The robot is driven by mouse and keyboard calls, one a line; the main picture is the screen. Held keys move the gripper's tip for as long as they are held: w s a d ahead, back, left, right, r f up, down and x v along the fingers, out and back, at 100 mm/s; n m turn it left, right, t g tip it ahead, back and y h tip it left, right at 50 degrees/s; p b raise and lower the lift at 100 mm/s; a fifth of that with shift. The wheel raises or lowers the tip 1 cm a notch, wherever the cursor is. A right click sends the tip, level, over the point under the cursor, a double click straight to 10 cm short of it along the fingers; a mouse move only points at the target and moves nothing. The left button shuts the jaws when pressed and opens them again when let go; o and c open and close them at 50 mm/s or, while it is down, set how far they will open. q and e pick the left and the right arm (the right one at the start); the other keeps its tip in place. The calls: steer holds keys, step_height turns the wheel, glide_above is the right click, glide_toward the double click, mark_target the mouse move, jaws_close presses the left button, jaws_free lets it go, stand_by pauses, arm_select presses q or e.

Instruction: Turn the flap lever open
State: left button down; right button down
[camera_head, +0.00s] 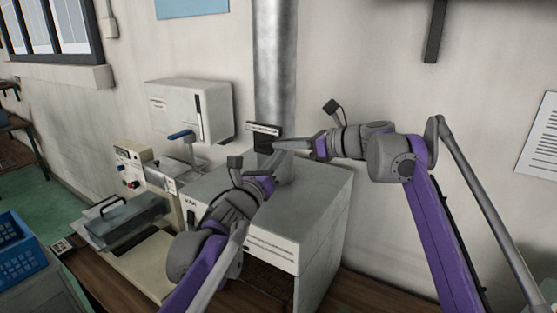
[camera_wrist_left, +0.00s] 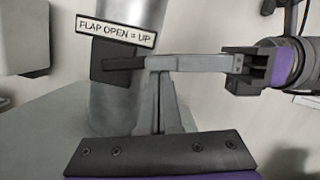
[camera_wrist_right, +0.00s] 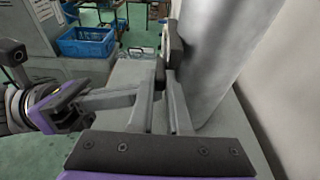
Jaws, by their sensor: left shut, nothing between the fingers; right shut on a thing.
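The flap lever (camera_wrist_left: 118,70) is a dark bar on the grey metal duct (camera_wrist_left: 118,110), below a white label (camera_wrist_left: 116,31) reading "FLAP OPEN = UP". It lies roughly level in the left wrist view. My right gripper (camera_head: 280,146) comes in from the right and is shut on the lever's end, which also shows dark between its fingertips in the right wrist view (camera_wrist_right: 160,72). My left gripper (camera_head: 282,157) is shut and empty, close to the right gripper's fingers. In the left wrist view its fingers (camera_wrist_left: 160,75) partly overlap them. In the head view the lever is largely hidden.
A blue crate (camera_head: 18,255) is at far left. The two grippers have little room between them.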

steer(key=c, duration=0.9)
jaws_free()
steer(key=shift+f, duration=0.15)
arm_select(q)
steer(key=shift+w+a+r, duration=0.1)
steer(key=shift+r, duration=0.25)
arm_select(e)
steer(key=shift+s, duration=0.1)
